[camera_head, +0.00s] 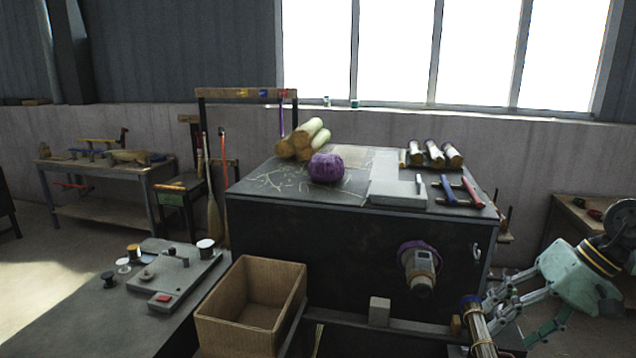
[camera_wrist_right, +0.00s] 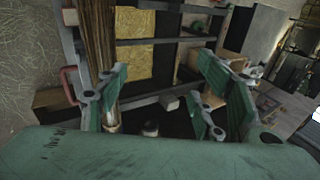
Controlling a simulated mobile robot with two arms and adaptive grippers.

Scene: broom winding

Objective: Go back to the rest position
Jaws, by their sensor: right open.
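My right gripper (camera_head: 508,316) is at the lower right of the head view, its fingers spread open. A broom bundle with a light, wrapped stem (camera_head: 478,326) stands tilted just left of the fingers. In the right wrist view my right gripper (camera_wrist_right: 163,92) shows its two green fingers wide apart. The brown bundle (camera_wrist_right: 98,38) runs down beside the left finger there; I cannot tell whether they touch. My left gripper is in neither view.
A dark workbench (camera_head: 350,245) carries a purple twine ball (camera_head: 326,168), straw rolls (camera_head: 304,140), a blue-handled tool (camera_head: 448,190) and a red-handled tool (camera_head: 472,192). A winding motor (camera_head: 420,270) juts from its front. An open cardboard box (camera_head: 250,305) stands at front left.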

